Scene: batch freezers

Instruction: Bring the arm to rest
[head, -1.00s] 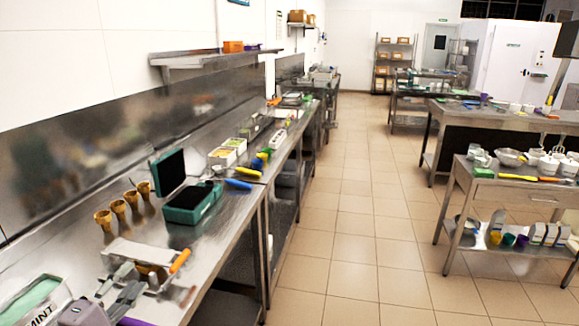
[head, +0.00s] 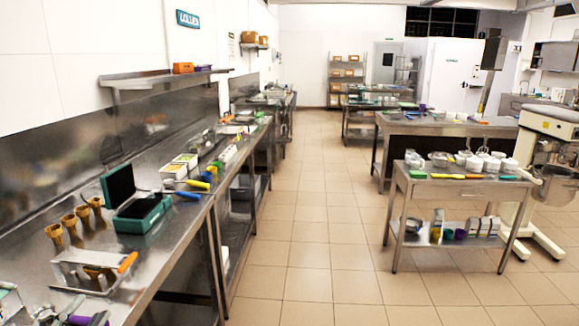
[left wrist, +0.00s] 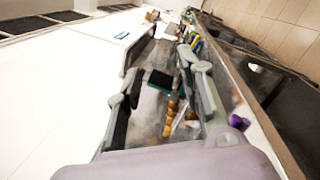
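My left gripper (head: 82,313) shows only in part at the bottom left edge of the head view, above the near end of the steel bench (head: 170,258). In the left wrist view its two grey fingers (left wrist: 160,82) stand wide apart. Nothing is held between them; the bench with its things shows beyond. My right gripper is in neither view.
On the bench stand a metal holder with an orange-handled tool (head: 90,277), several tan cones (head: 69,230) and an open green case (head: 143,214). A purple item (left wrist: 238,122) lies near the gripper. The tiled aisle (head: 310,225) is clear; a steel cart (head: 455,190) stands right.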

